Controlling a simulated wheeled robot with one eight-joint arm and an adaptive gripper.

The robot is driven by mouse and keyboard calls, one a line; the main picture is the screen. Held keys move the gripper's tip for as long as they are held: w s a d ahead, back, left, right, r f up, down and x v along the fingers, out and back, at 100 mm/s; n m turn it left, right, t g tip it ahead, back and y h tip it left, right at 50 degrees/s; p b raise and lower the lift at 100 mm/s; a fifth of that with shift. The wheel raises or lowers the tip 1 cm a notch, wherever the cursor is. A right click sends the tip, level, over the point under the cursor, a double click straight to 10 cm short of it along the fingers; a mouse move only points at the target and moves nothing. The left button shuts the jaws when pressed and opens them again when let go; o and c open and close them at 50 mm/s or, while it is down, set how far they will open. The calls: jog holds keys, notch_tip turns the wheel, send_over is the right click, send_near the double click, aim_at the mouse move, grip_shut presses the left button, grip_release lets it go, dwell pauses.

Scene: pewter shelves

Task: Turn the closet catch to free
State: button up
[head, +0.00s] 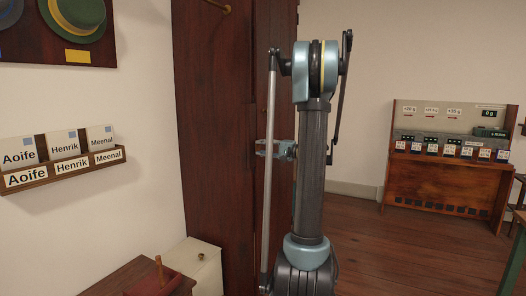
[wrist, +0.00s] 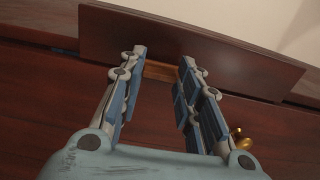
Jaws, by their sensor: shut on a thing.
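The closet (head: 213,130) is a tall dark red-brown wooden cabinet in the middle of the head view. My gripper (head: 262,148) is at its front, at mid-height, partly hidden behind my arm. In the wrist view, my gripper (wrist: 160,62) has its two blue-padded fingers on either side of a lighter brown wooden piece, which I take for the closet catch (wrist: 158,71). The fingers are shut on it. Its full shape and its angle cannot be made out. A dark board (wrist: 200,45) lies just beyond the fingertips. The catch is not visible in the head view.
A brass knob (wrist: 239,139) is right of my fingers. A name-card rack (head: 62,170) and a hat board (head: 70,52) hang on the left wall. A white box (head: 196,270) stands by the closet. A wooden desk (head: 445,180) is at right; floor between is clear.

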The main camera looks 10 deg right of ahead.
jog(key=shift+s+a+f, duration=0.1)
jog(key=shift+s+f, duration=0.05)
jog(key=shift+f, duration=0.05)
jog(key=o, duration=1)
jog(key=shift+o, duration=0.2)
jog(key=shift+r, duration=0.1)
jog(key=v, duration=1.2)
